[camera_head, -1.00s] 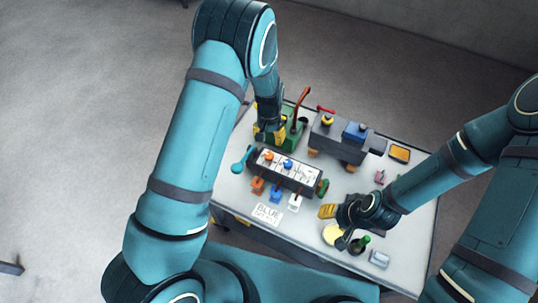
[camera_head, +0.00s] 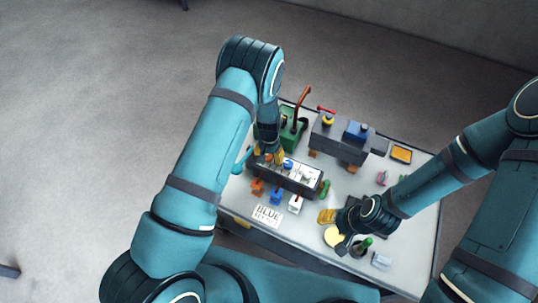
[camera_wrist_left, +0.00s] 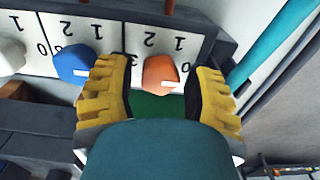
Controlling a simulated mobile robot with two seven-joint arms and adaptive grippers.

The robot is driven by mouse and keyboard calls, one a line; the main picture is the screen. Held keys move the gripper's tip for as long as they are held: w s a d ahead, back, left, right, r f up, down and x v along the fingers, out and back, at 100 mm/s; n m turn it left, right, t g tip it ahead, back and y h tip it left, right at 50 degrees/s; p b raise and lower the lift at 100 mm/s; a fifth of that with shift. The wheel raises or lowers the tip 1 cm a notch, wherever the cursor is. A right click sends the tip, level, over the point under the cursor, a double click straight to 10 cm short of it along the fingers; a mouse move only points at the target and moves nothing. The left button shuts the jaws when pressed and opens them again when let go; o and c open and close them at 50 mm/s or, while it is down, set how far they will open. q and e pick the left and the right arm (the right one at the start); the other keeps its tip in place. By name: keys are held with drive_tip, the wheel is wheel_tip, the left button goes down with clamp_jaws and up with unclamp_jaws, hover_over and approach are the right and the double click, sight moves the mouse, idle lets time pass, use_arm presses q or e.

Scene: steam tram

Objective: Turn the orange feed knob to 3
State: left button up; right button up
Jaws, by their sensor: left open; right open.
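The orange feed knob (camera_wrist_left: 160,73) sits on a white dial plate between the yellow fingers of my open left gripper (camera_wrist_left: 160,90), with a gap on each side. Its white pointer mark is at its lower right in this view. In the head view my left gripper (camera_head: 268,157) is over the left end of the dark control box (camera_head: 300,181) and largely covers the orange knob. My right gripper (camera_head: 333,226) is open over the table's right front.
A blue knob (camera_wrist_left: 75,63) stands close beside my left finger, with a white knob (camera_wrist_left: 10,57) beyond it. Coloured levers (camera_head: 275,196) and a printed card (camera_head: 267,216) are in front of the box. A grey model (camera_head: 340,140) stands behind.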

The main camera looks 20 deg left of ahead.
use_arm(q)
clamp_jaws()
